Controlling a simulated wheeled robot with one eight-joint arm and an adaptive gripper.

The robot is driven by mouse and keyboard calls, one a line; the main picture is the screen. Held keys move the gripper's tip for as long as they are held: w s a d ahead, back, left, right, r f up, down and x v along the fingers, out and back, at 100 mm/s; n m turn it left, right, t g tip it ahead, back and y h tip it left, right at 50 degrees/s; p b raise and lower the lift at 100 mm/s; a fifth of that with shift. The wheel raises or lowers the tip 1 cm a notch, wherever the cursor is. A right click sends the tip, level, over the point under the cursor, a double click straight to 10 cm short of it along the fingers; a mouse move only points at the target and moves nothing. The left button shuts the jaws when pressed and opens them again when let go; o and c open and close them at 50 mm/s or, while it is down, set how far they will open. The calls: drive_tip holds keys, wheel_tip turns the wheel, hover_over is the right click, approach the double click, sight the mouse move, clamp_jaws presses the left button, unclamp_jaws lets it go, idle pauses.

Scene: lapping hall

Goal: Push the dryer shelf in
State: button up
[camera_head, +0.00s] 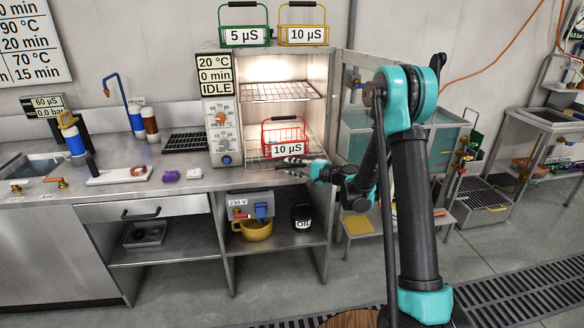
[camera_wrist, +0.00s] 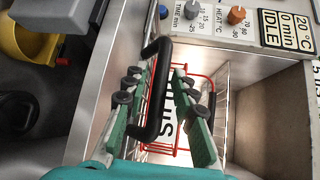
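The dryer (camera_head: 222,105) stands open on the bench, its lit chamber facing me. Its lower wire shelf (camera_head: 254,158) is near the chamber floor and carries a red wire basket (camera_head: 284,133) labelled 10 µS. In the wrist view, a black bar handle (camera_wrist: 148,110) runs along the front, with the red basket (camera_wrist: 180,150) behind it. My gripper (camera_head: 306,165) is at the front of the lower shelf. Its green-padded fingers (camera_wrist: 168,72) are apart, with the handle between them, closer to the left finger. I cannot tell whether they touch it.
The upper wire shelf (camera_head: 279,92) is inside the dryer. The glass door (camera_head: 357,105) stands open at the right. Green (camera_head: 244,37) and yellow (camera_head: 302,35) baskets sit on top. Below the bench are a yellow pot (camera_head: 256,230) and a black oil can (camera_head: 301,216).

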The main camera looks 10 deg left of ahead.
clamp_jaws()
drive_tip(key=shift+w, duration=0.15)
drive_tip(key=w+a, duration=0.2)
drive_tip(key=w, duration=0.5)
drive_tip(key=w+a, duration=0.2)
drive_tip(key=w, duration=0.6)
drive_tip(key=w+a, duration=0.2)
drive_tip(key=w, duration=0.6)
drive_tip(key=shift+w+a, duration=0.1)
drive_tip(key=shift+a, duration=0.2)
drive_tip(key=shift+o, duration=0.2)
unclamp_jaws()
drive_tip(key=shift+w, duration=0.1)
drive_tip(key=shift+o, duration=1.3)
